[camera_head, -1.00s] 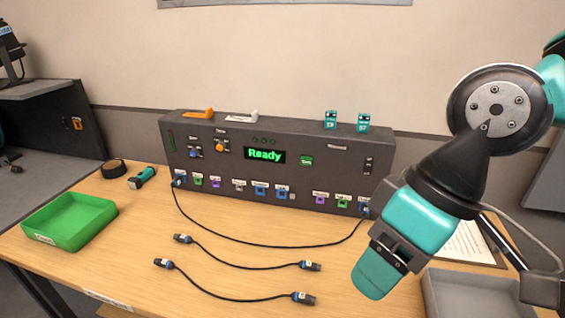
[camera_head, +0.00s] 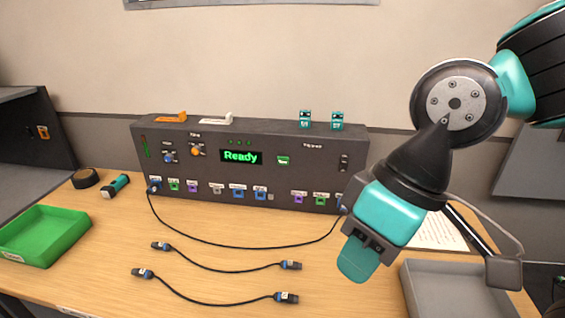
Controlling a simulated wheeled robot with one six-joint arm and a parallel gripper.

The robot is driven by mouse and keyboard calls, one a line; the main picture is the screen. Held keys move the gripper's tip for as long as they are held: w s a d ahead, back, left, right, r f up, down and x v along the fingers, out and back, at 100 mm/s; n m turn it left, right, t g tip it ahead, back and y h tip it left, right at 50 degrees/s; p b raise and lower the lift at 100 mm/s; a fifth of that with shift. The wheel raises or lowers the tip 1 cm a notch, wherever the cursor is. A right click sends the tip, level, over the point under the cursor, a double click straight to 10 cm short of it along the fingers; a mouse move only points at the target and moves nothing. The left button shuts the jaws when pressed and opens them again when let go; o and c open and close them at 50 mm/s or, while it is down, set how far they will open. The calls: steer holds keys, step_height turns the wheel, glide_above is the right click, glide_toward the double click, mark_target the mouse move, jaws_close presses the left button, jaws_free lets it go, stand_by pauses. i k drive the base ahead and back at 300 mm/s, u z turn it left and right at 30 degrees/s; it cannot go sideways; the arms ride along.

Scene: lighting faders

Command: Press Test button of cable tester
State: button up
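The cable tester (camera_head: 200,142) is a long dark box at the back of the wooden table. Its display (camera_head: 241,157) reads "Ready" in green. A small green button (camera_head: 283,160) with a white label, unreadable here, sits right of the display. A black cable (camera_head: 240,247) is plugged into the tester's lower row at both ends, left and right. My gripper (camera_head: 354,262) is in front of the tester's right end, apart from it and pointing down. Its fingers overlap in this view, so whether they are open or shut does not show.
Two loose black cables (camera_head: 215,302) (camera_head: 228,268) lie on the table in front. A green tray (camera_head: 45,236) is at left, near a flashlight (camera_head: 116,186) and black tape roll (camera_head: 86,179). A grey tray (camera_head: 455,290) and paper (camera_head: 440,232) are at right.

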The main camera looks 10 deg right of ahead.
mark_target(281, 161)
steer(key=u, duration=1.8)
steer(key=i, duration=1.2)
steer(key=z, duration=2.95)
